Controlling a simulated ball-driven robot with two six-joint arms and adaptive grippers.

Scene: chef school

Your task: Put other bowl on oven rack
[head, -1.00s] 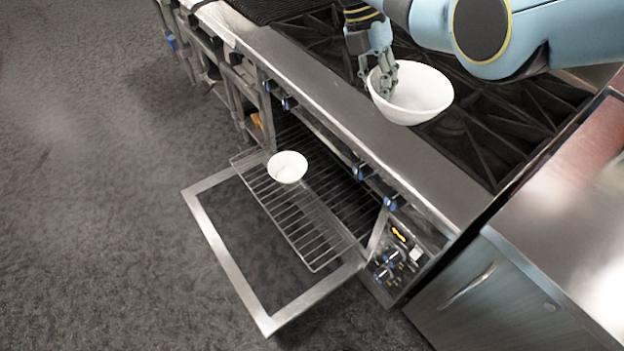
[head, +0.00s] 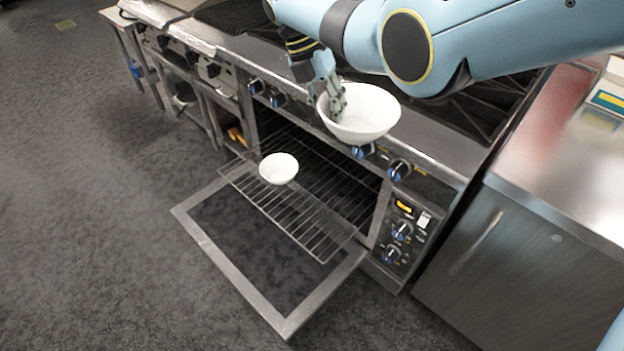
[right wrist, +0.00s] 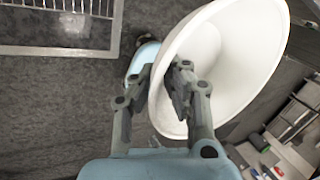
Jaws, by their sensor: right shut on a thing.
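A white bowl (head: 368,112) is held by its left rim in my right gripper (head: 334,100), in front of the stove's top edge. In the right wrist view the gripper (right wrist: 172,88) is shut on the wall of the same bowl (right wrist: 235,60). A smaller-looking white bowl (head: 279,168) sits upright on the pulled-out oven rack (head: 318,240), near its left end. The rack to the right of that bowl is bare. My left gripper is not in view.
The oven door (head: 290,318) hangs open below the rack. Control knobs (head: 400,170) line the stove front. A steel cabinet (head: 520,240) stands at the right. The grey floor (head: 100,250) at the left is clear.

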